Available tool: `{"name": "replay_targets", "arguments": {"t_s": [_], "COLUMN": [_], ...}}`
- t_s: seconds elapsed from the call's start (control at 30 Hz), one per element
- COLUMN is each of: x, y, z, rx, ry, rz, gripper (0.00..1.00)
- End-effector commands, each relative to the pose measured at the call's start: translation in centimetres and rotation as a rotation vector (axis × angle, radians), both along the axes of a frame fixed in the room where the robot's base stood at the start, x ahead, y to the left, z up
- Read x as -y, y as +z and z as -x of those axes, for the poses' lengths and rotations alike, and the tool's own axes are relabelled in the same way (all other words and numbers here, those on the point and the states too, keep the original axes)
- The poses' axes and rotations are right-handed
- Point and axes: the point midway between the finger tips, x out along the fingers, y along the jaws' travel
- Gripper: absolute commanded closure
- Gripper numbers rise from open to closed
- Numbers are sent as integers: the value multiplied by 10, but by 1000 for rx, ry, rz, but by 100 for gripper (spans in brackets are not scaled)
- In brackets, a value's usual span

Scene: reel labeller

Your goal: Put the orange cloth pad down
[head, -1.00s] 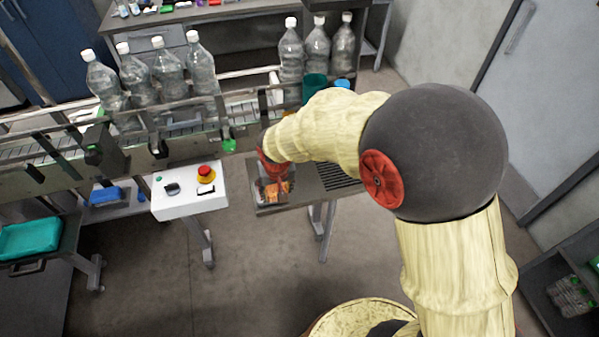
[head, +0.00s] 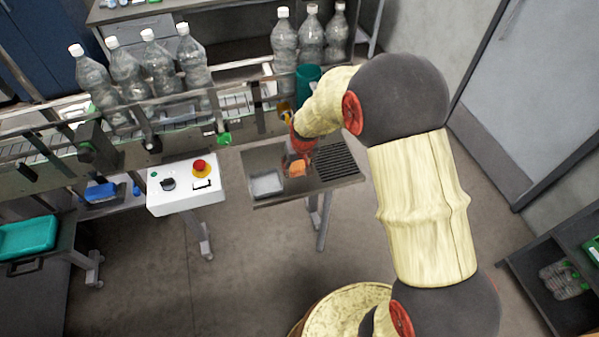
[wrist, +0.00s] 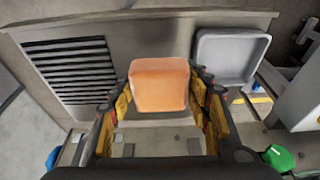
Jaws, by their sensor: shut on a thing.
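The orange cloth pad (wrist: 159,86) is a soft-looking orange block between the two fingers of my gripper (wrist: 160,105) in the wrist view. My gripper is shut on it. In the head view the pad (head: 297,167) shows just below my gripper (head: 297,160), over the small grey side table (head: 262,196). The pad appears to be held above the table top, but the exact gap is hard to tell.
A grey tray (head: 266,184) sits at the table's left end and a dark slotted grille (head: 337,164) at its right. A white control box (head: 186,186) with a red button stands left. Several bottles (head: 150,65) line the conveyor behind.

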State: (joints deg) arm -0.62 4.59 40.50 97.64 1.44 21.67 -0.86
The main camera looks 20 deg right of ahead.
Motion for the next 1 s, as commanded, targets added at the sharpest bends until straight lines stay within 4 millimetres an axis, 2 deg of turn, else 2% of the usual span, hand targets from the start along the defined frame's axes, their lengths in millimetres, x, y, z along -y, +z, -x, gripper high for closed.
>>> {"name": "replay_targets", "arguments": {"t_s": [0.17, 0.43, 1.0], "x": [7, 9, 9], "y": [-9, -42, -52], "z": [-4, -6, -5], "rx": [-1, 0, 0], "ry": [-2, -1, -1], "rz": [-1, 0, 0], "gripper": [93, 93, 93]}}
